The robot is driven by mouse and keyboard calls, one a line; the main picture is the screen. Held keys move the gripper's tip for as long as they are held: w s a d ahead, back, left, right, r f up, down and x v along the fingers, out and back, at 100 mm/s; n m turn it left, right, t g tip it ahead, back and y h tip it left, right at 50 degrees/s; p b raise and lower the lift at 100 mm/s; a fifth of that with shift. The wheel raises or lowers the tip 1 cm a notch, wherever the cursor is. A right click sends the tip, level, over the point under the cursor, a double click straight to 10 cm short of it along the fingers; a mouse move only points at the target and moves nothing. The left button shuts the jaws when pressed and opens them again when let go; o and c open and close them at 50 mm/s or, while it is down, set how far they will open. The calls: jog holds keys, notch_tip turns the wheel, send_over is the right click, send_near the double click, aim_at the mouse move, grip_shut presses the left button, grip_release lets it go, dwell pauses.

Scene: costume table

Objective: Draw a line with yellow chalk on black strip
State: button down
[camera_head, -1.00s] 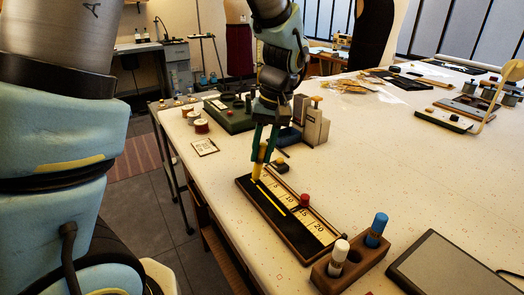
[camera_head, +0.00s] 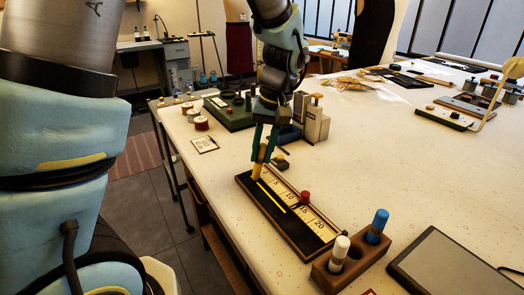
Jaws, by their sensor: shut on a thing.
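The yellow chalk (camera_head: 257,171) is upright between the fingers of my gripper (camera_head: 263,155), which is shut on it. Its lower end is at the far left end of the black strip (camera_head: 265,205); whether it touches the strip is too small to tell. A thin yellow line (camera_head: 271,197) lies along the strip, running from near the chalk toward the middle. The strip lies in a wooden tray with a numbered scale (camera_head: 316,222) beside it. A small red knob (camera_head: 305,197) stands by the scale.
A wooden holder (camera_head: 328,279) at the front holds a white marker (camera_head: 339,254) and a blue one (camera_head: 377,226). A dark flat panel (camera_head: 447,268) lies to its right. Grey metal boxes (camera_head: 314,126) and a green device (camera_head: 229,112) stand behind my gripper. The table's right middle is clear.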

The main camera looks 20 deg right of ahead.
jog(key=shift+f, duration=0.2)
jog(key=shift+s+r, duration=0.1)
jog(key=shift+s, duration=0.05)
dwell(0.3)
jog(key=shift+r+p, duration=2.65)
jog(key=shift+r, duration=0.35)
